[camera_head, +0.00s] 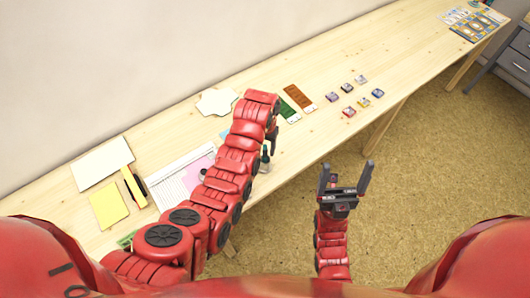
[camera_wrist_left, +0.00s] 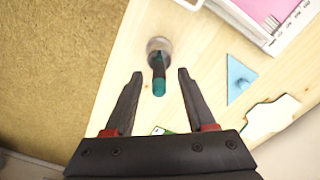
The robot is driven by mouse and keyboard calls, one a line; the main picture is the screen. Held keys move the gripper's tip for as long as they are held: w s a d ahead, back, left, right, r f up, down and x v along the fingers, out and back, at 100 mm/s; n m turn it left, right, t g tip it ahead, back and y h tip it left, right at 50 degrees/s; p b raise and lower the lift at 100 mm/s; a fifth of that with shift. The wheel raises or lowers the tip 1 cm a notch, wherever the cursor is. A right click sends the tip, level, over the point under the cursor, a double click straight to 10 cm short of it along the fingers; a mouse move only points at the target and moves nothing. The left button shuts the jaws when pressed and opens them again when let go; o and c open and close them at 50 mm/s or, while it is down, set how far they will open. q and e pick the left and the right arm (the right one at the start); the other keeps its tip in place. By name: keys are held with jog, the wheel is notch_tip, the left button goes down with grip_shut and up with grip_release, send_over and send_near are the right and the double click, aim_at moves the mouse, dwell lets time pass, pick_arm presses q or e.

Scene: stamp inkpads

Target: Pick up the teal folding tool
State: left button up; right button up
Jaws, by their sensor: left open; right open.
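The teal folding tool (camera_wrist_left: 159,86) appears to be the dark, teal-ended piece rising from a round grey base or holder (camera_wrist_left: 159,46) on the table. It also shows in the head view (camera_head: 265,159), small and dark, near the table's front edge. My left gripper (camera_wrist_left: 160,74) is open, with the teal end between its two fingers in the left wrist view. I cannot tell how far apart they are in depth. In the head view my left gripper (camera_head: 271,142) is just above it, partly hidden by my arm. My right gripper (camera_head: 343,176) is open and empty, in front of the table.
A light blue triangle (camera_wrist_left: 240,79) and a white trimmer board with pink paper (camera_head: 172,180) lie nearby. Green (camera_head: 288,110) and brown (camera_head: 298,97) pieces and several small inkpads (camera_head: 347,87) lie to the right.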

aim_at(265, 156)
pick_arm(q)
jog(key=shift+f+p, duration=0.5)
jog(key=shift+f, duration=0.95)
grip_shut()
